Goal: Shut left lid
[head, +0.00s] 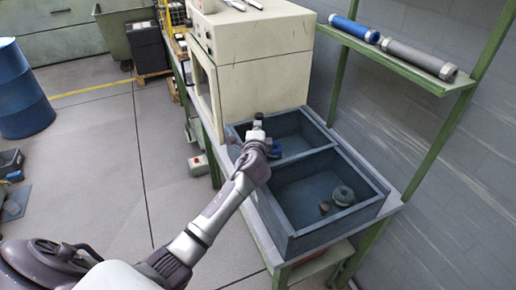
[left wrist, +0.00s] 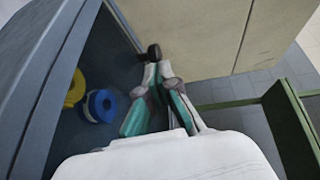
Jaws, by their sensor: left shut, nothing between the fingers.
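A blue-grey box (head: 290,240) with two open-topped compartments stands on the green-framed bench. I cannot make out a lid for certain in either view. My left gripper (head: 257,122) is above the far left compartment, near its left wall, with its fingers together and empty. In the left wrist view, the closed fingers (left wrist: 155,58) point toward a cream surface. A blue ring (left wrist: 99,106) and a yellow ring (left wrist: 75,88) lie in the compartment beside them. The blue ring (head: 275,150) partly shows beside my wrist in the head view. My right gripper is out of view.
A cream machine (head: 265,60) stands directly behind the box. Grey round parts (head: 343,195) lie in the near compartment. A shelf (head: 400,62) at right carries a blue cylinder (head: 354,28) and a grey cylinder (head: 418,59). Open floor (head: 90,150) lies left.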

